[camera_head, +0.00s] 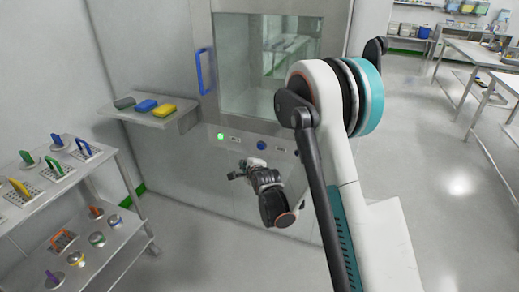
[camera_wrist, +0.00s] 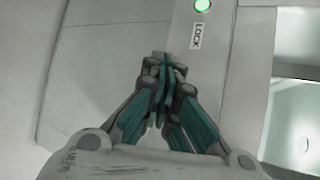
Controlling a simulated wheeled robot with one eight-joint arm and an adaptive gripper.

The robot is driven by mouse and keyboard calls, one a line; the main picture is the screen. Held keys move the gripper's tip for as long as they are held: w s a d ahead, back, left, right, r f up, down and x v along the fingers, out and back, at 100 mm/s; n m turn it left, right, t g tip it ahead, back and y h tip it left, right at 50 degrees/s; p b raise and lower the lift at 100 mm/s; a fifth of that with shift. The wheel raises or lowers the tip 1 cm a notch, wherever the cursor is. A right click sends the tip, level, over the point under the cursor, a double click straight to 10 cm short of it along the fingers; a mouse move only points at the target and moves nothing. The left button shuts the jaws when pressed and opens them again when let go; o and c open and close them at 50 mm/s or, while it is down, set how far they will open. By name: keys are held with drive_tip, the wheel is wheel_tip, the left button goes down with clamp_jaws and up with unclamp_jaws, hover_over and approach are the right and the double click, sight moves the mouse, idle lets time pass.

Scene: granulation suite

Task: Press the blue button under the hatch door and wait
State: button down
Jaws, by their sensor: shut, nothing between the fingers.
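The hatch door (camera_head: 209,50) has a glass window and a blue vertical handle (camera_head: 204,72) on its left side. The blue button (camera_head: 262,145) is on the panel below the door, to the right of a lit green light (camera_head: 220,136). My gripper (camera_head: 236,175) is in front of the panel, lower than the button and to its left. In the wrist view my gripper (camera_wrist: 163,62) is shut and empty, with its fingertips near the "LOCK" label (camera_wrist: 197,36) below the green light (camera_wrist: 202,5). The blue button is not visible in the wrist view.
A wall shelf (camera_head: 180,119) left of the hatch holds grey, blue and yellow blocks. A metal rack (camera_head: 119,232) with brushes and other small items stands at the left. Steel tables (camera_head: 478,52) stand at the right. The floor between is clear.

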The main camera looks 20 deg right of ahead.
drive_tip(key=w+d, duration=0.5)
drive_tip(key=w, duration=0.2)
idle(0.6)
drive_tip(key=shift+w+d, duration=0.2)
idle(1.2)
drive_tip(key=shift+w+d, duration=0.15)
drive_tip(key=shift+w, duration=0.05)
drive_tip(key=shift+w+d, duration=0.25)
drive_tip(key=shift+w, duration=0.15)
idle(0.8)
drive_tip(key=shift+s+a, duration=0.1)
drive_tip(key=shift+s, duration=0.05)
drive_tip(key=shift+s+a, duration=0.4)
drive_tip(key=shift+s, duration=0.2)
idle(0.3)
drive_tip(key=shift+s+a, duration=0.75)
drive_tip(key=shift+s, duration=0.3)
drive_tip(key=shift+s+a, duration=0.75)
drive_tip(key=shift+s, duration=0.25)
